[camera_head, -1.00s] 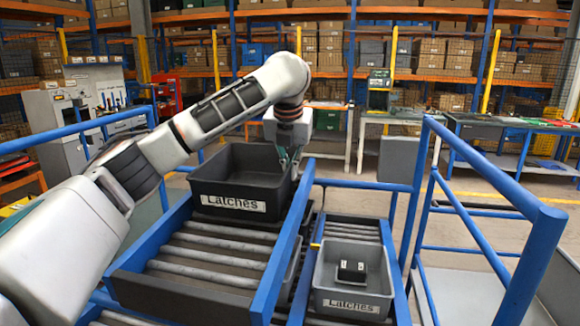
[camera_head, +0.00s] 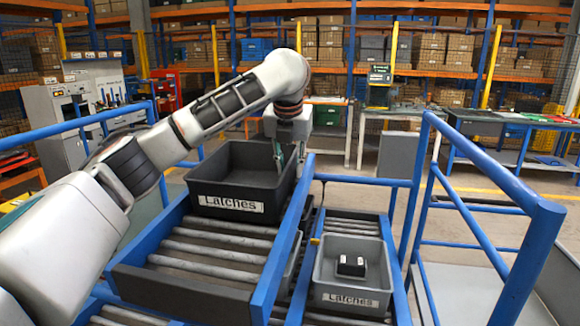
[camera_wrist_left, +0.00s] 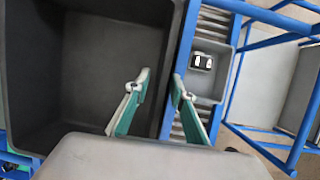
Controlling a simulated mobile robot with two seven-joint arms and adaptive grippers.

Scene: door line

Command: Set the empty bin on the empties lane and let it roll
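The empty dark grey bin (camera_head: 232,183), labelled Latches, sits at the far end of the upper roller lane (camera_head: 205,262) between blue side rails. The wrist view shows its bare inside (camera_wrist_left: 95,60). My left gripper (camera_head: 290,158) is at the bin's right wall. In the wrist view its two green-padded fingers (camera_wrist_left: 160,85) stand apart with the wall's rim between them, one finger inside the bin and one outside. A gap shows beside the inner finger, so the gripper looks open around the rim. My right gripper is not in view.
A lighter grey bin (camera_head: 350,297), also labelled Latches, sits on the lower roller lane (camera_head: 352,226) to the right and holds a small black-and-white part (camera_head: 351,266). Blue railings (camera_head: 485,170) stand to the right. The upper lane's near rollers are bare.

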